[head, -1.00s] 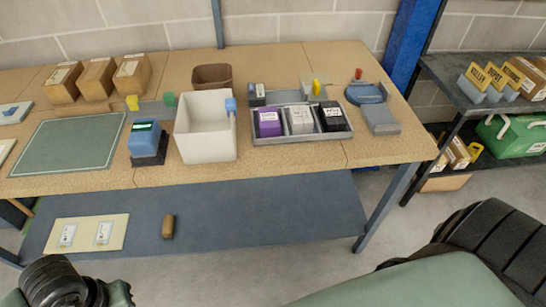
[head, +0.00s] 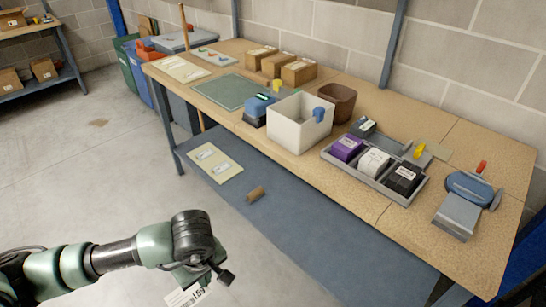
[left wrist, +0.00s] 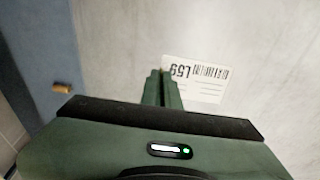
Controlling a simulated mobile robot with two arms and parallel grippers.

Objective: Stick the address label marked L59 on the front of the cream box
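The address label marked L59 (left wrist: 197,77) is white with a barcode; it also shows at the bottom of the head view (head: 186,296). My left gripper (left wrist: 163,76) is shut on one end of the label and holds it out over the floor, in front of the bench; it shows low in the head view too (head: 208,274). My right gripper is out of view.
The wooden bench (head: 400,110) holds a green mat (head: 232,91), a blue device (head: 257,108), a grey tray (head: 366,181) of small boxes, a brown bin (head: 338,101) and a tape dispenser (head: 470,188). A card with labels (head: 213,164) lies on the lower shelf (head: 300,220). Open floor lies left.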

